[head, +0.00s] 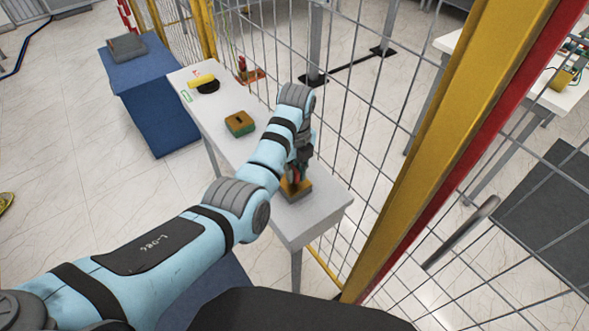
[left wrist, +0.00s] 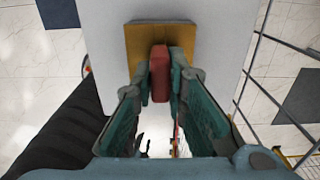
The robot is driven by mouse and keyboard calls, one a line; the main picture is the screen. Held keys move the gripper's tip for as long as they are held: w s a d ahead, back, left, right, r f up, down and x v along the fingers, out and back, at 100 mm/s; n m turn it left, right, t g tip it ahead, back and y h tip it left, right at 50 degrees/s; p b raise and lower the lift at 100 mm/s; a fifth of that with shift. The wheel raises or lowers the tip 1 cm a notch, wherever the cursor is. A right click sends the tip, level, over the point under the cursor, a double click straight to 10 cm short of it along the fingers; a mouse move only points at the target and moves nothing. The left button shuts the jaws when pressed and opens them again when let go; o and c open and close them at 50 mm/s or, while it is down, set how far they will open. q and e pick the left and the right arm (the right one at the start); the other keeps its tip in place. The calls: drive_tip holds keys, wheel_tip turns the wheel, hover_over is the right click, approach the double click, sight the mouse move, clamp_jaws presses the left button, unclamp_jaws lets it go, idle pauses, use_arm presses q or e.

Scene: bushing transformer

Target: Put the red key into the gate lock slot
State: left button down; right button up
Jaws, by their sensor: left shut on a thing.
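My left gripper (head: 297,176) is shut on the red key (left wrist: 159,75), which shows as a red bar between the fingertips in the left wrist view. The gripper is low over the near end of the white table. Directly below it is an orange-brown block (head: 293,192), which also shows in the left wrist view (left wrist: 145,38). The key overlaps this block in the picture; I cannot tell whether its lower end is in it or just above. I cannot tell which block is the gate lock.
The white table (head: 318,212) stands along a wire mesh fence with a yellow post (head: 440,140). A yellow and black item (head: 204,84) lies at its far end. A red item (head: 243,68) stands behind, by the fence. A blue bench (head: 150,80) is at left.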

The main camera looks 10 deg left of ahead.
use_arm(q)
drive_tip(key=c, duration=1.5)
unclamp_jaws()
drive_tip(key=shift+c, duration=0.2)
